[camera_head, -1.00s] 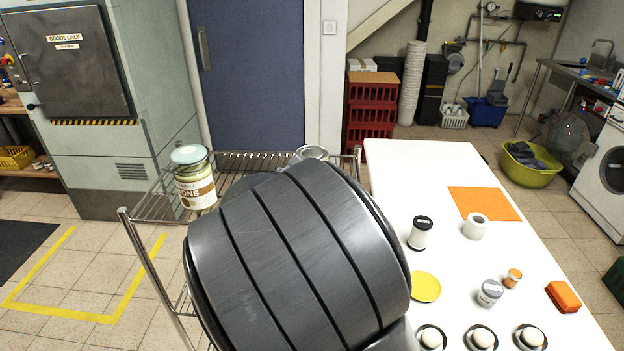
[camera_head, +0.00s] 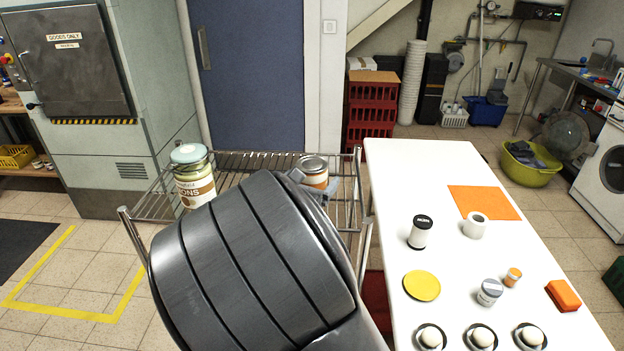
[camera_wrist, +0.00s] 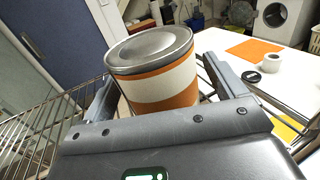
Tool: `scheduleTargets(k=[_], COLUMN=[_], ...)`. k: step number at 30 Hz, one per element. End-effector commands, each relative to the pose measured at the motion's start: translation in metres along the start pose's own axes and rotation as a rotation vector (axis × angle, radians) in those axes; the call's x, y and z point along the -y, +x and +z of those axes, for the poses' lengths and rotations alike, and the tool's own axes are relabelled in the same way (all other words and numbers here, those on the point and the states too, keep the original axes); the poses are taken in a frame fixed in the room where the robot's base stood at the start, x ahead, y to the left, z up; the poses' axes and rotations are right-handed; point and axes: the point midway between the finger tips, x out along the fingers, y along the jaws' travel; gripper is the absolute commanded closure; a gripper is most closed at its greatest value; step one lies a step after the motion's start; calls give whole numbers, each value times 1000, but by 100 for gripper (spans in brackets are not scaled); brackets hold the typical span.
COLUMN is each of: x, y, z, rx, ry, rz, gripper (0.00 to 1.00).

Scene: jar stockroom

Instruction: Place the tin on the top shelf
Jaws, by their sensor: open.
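The tin (camera_head: 315,179) has a grey metal lid and orange and white bands. It appears to stand upright on the top wire shelf (camera_head: 238,163), at its right end in the head view. In the wrist view the tin (camera_wrist: 158,82) is large and close, between the two fingers. My gripper (camera_wrist: 163,92) is open, with a finger on either side of the tin and a visible gap at least on the left. In the head view my arm hides the tin's lower left and most of the gripper.
A glass jar with a pale lid (camera_head: 194,182) stands at the shelf's left end. A white table (camera_head: 400,178) on the right holds jars, an orange mat (camera_head: 484,202) and a yellow disc (camera_head: 421,286). Shelf corner posts rise near the tin.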

Motion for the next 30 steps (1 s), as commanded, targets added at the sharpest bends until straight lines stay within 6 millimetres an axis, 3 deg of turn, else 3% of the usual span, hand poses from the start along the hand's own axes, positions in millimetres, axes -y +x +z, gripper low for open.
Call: scheduleTargets(k=[8,11,21,30], x=[0,-1,-1,0], y=[0,-14,-86,-118], z=[4,3,3,3], rx=[1,-1,-2,-1], ry=[1,1,1,0], rz=[1,3,4,1], gripper=[11,11,11,11])
